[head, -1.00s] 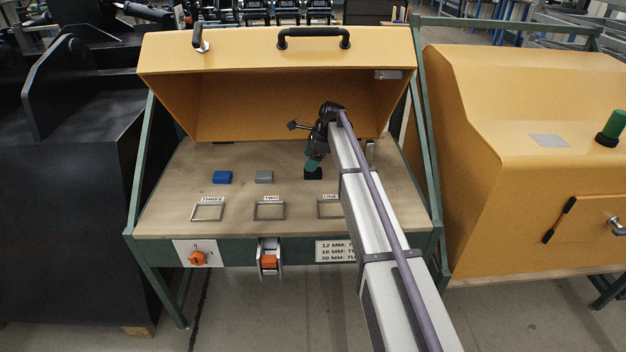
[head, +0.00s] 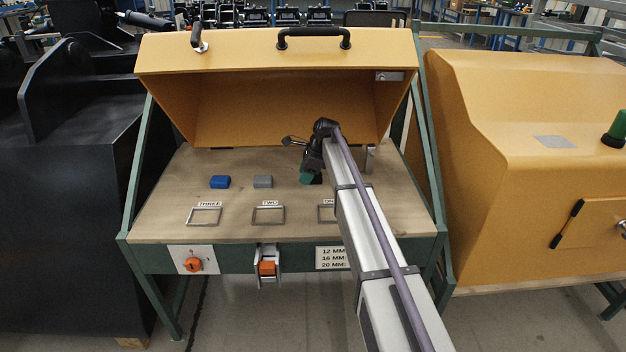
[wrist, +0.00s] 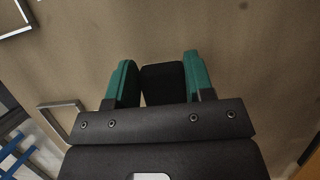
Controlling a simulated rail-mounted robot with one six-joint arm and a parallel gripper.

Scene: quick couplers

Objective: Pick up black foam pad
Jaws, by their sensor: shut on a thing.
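The black foam pad (wrist: 163,83) sits between the two green fingers of my gripper (wrist: 160,80) in the wrist view. My gripper is shut on it, with a finger along each side. In the head view my gripper (head: 311,177) is low over the wooden bench top, right of the grey block, and the pad (head: 317,179) is mostly hidden behind the green fingers. I cannot tell whether the pad still touches the bench.
A blue block (head: 220,182) and a grey block (head: 263,181) lie to the left on the bench top (head: 165,220). Metal frames labelled THREE (head: 205,224), TWO (head: 268,222) and ONE (head: 325,221) lie nearer the front edge. The raised yellow hood (head: 270,60) overhangs the back.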

